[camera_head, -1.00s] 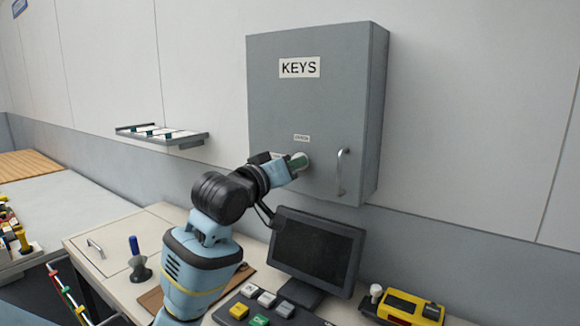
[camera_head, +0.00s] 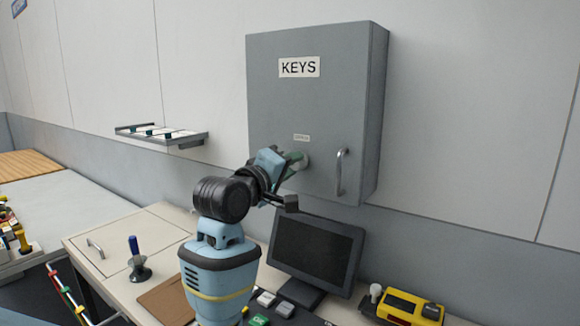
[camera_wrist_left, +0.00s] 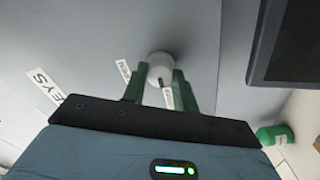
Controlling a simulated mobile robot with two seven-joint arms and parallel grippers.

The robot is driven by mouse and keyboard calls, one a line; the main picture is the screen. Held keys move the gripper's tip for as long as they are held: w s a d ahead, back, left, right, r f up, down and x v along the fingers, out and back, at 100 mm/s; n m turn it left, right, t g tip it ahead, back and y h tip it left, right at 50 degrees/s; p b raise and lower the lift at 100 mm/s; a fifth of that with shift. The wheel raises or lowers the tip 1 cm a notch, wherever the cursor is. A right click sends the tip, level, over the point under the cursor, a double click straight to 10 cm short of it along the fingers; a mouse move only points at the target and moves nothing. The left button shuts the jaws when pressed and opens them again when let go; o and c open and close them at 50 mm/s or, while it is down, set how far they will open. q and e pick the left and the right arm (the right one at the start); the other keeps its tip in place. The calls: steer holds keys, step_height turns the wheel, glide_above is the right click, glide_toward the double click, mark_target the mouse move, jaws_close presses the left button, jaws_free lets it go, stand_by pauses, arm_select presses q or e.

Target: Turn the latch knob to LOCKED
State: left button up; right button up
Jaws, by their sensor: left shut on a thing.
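The grey key cabinet (camera_head: 318,105) hangs on the wall with a KEYS sign (camera_head: 299,67). The pale round latch knob (camera_head: 304,162) sits low on its door, partly hidden by my gripper. It shows better in the left wrist view (camera_wrist_left: 161,66), with a short dark mark on it. My left gripper (camera_head: 295,161) is shut on the knob, its green fingers (camera_wrist_left: 158,86) on either side of it. A small label (camera_head: 301,138) is above the knob; two small labels show near it in the wrist view, too small to read. My right gripper is not in view.
A metal door handle (camera_head: 341,172) is right of the knob. Below stand a dark monitor (camera_head: 316,250), a yellow device (camera_head: 410,307) and a blue-handled stamp (camera_head: 137,258) on the desk. A wall shelf (camera_head: 160,135) is to the left.

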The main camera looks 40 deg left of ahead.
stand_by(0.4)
arm_select(q)
steer(key=o, duration=1)
steer(key=shift+c, duration=0.2)
steer(key=s, duration=0.7)
steer(key=shift+s+d, duration=0.4)
steer(key=shift+d, duration=0.05)
steer(key=shift+f, duration=0.15)
